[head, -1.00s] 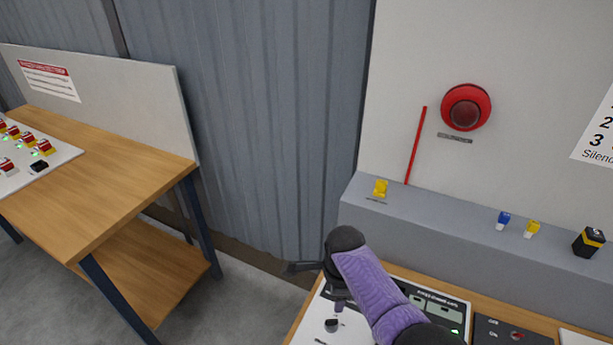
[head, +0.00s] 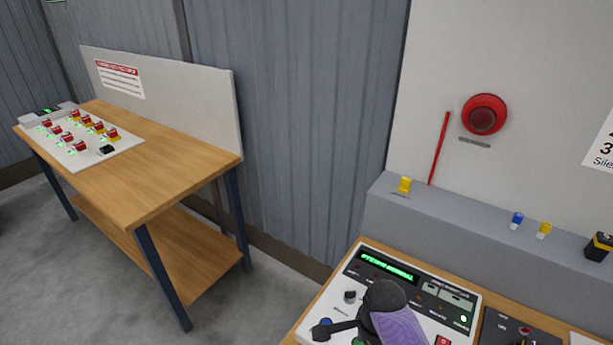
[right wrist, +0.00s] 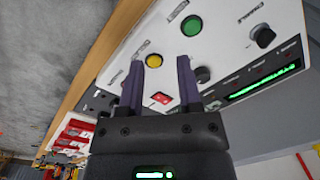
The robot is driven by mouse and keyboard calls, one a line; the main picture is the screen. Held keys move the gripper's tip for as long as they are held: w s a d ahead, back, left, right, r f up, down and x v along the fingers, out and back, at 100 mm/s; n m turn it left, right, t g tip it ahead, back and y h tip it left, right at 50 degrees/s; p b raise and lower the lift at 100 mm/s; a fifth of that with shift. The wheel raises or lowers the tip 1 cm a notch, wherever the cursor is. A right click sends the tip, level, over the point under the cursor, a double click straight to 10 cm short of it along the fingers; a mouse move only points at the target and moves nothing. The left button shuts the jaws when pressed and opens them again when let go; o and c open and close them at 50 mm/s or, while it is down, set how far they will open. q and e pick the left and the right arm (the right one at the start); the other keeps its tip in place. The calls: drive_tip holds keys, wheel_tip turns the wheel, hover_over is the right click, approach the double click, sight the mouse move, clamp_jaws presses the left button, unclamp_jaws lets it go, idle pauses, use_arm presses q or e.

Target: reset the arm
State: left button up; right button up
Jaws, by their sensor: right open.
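A white control panel (head: 452,298) with a lit green display (head: 387,265) lies on the wooden bench at the lower right of the head view. It has a black knob (head: 350,296). My right gripper (head: 322,332) is over the panel's left part; my purple and black arm hides some of the panel. In the right wrist view my right gripper (right wrist: 160,64) is open and empty, with the panel beyond its fingers. There I see a green button (right wrist: 191,25), a yellow button (right wrist: 153,60), a red square button (right wrist: 160,98) and a black knob (right wrist: 263,37). My left gripper is not in view.
A grey ledge (head: 470,225) behind the panel bears a yellow item (head: 404,185), small blue and yellow items, and a black-yellow block (head: 598,247). A red alarm (head: 484,114) is on the wall. A second table (head: 170,185) with red switches stands left, across open floor.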

drive_tip(key=s+d+r+n+t, duration=0.15)
drive_tip(key=s+r+n, duration=0.25)
drive_tip(key=s+n, duration=0.45)
drive_tip(key=s+d+r+n+t, duration=0.15)
drive_tip(key=s+r+n, duration=0.25)
drive_tip(key=s+n, duration=0.5)
drive_tip(key=s+f+g+b, duration=0.3)
drive_tip(key=f+b, duration=0.9)
drive_tip(key=f, duration=1.8)
use_arm(q)
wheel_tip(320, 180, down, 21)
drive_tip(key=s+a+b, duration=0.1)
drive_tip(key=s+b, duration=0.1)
drive_tip(key=b, duration=0.7)
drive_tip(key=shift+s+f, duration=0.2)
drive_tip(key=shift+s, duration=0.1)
use_arm(e)
drive_tip(key=s+d+f, duration=0.1)
drive_tip(key=s+f, duration=0.6)
drive_tip(key=f, duration=0.3)
drive_tip(key=s+d+f, duration=0.2)
drive_tip(key=s+f, duration=0.5)
drive_tip(key=f, duration=0.3)
drive_tip(key=shift+s+d, duration=0.15)
drive_tip(key=shift+s, duration=0.2)
drive_tip(key=shift+f, duration=0.1)
